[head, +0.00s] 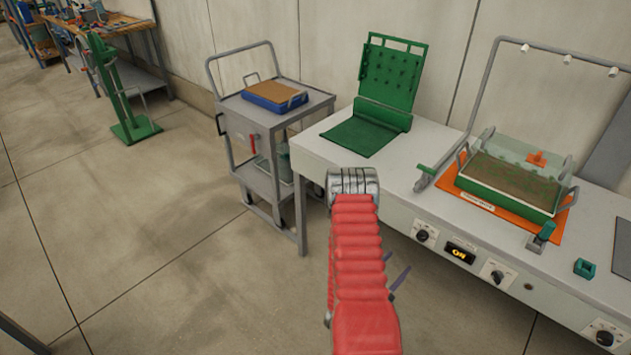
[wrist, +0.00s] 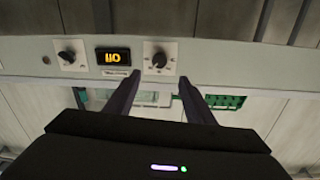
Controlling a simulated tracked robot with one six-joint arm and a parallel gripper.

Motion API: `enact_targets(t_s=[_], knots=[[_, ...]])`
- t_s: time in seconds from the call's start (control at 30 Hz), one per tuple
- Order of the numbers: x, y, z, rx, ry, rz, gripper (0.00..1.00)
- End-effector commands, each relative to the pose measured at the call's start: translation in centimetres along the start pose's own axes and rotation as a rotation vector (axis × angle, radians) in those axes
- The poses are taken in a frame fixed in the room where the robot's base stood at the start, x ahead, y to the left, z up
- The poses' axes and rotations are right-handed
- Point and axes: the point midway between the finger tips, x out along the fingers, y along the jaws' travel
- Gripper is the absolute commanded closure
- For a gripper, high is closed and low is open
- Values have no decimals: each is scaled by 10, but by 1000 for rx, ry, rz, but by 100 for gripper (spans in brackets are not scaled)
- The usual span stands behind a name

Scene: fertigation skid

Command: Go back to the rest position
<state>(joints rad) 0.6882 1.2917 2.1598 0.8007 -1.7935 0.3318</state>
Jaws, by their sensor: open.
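My gripper (wrist: 158,80) is open in the wrist view, with two dark fingers apart and nothing between them. The fingers point at the bench's front panel, near a black knob (wrist: 159,60) and the lit yellow display (wrist: 113,57). In the head view my red-sleeved arm reaches forward from the bottom middle. Dark finger parts of my gripper (head: 400,280) show to the right of the sleeve, in front of the bench; the rest is hidden behind the arm.
The white bench (head: 400,190) carries a green pegboard stand (head: 390,75) and a soil-filled tray (head: 510,185) on an orange mat. Its panel has several knobs and a display (head: 460,252). A grey cart (head: 275,115) with a blue tray stands left.

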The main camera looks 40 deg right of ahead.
Motion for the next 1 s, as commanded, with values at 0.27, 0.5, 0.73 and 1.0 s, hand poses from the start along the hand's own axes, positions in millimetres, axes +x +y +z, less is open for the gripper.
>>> enact_targets(t_s=[0.27,0.5,0.73,1.0], knots=[[0,0,2,-7,-7,2,51],[-4,9,41,-35,-165,32,51],[-30,21,107,-86,-459,51,51],[-66,6,143,-124,-763,22,51]])
